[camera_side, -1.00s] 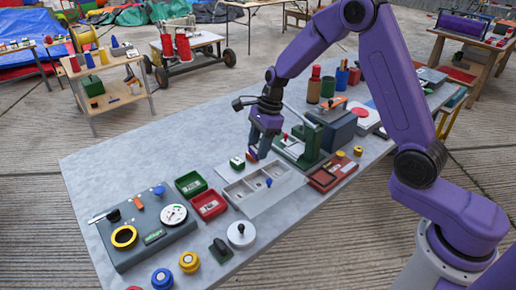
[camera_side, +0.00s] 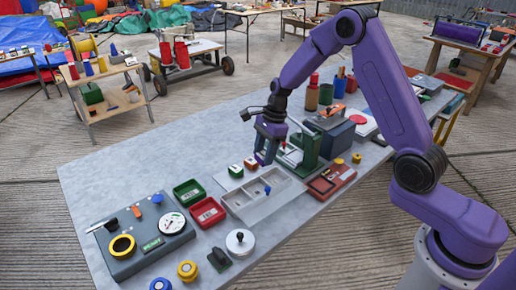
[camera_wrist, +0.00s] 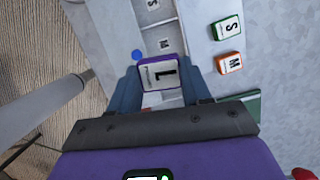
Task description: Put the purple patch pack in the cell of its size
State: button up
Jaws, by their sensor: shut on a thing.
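My gripper (camera_wrist: 159,84) is shut on the purple patch pack (camera_wrist: 162,74), whose pale face reads L with purple edges. In the wrist view the pack is in line with the cells of the grey tray (camera_wrist: 183,37). Cells marked M (camera_wrist: 164,44) and S (camera_wrist: 152,5) show beyond it; the cell under the pack is mostly hidden. In the side view my gripper (camera_side: 264,160) is over the far right end of the tray (camera_side: 236,211).
A green S pack (camera_wrist: 226,28) and an orange M pack (camera_wrist: 229,63) lie beside the tray. A blue knob (camera_side: 267,190) is at its near side. A green press (camera_side: 305,150) stands close right of my gripper. Red (camera_side: 207,213) and green (camera_side: 188,192) bins stand left.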

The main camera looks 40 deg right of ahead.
jog(key=shift+n, duration=0.6)
jog(key=shift+w+d+f, duration=0.1)
jog(key=shift+d+f, duration=0.95)
jog(key=shift+f, duration=0.6)
jog(key=shift+w+d+f, duration=0.1)
jog(key=shift+d+f, duration=0.95)
jog(key=shift+f, duration=0.65)
jog(key=shift+w+d+f, duration=0.1)
jog(key=shift+d+f, duration=0.95)
jog(key=shift+f, duration=0.6)
jog(key=o, duration=1.4)
jog(key=shift+c, duration=0.2)
jog(key=shift+r, duration=2.1)
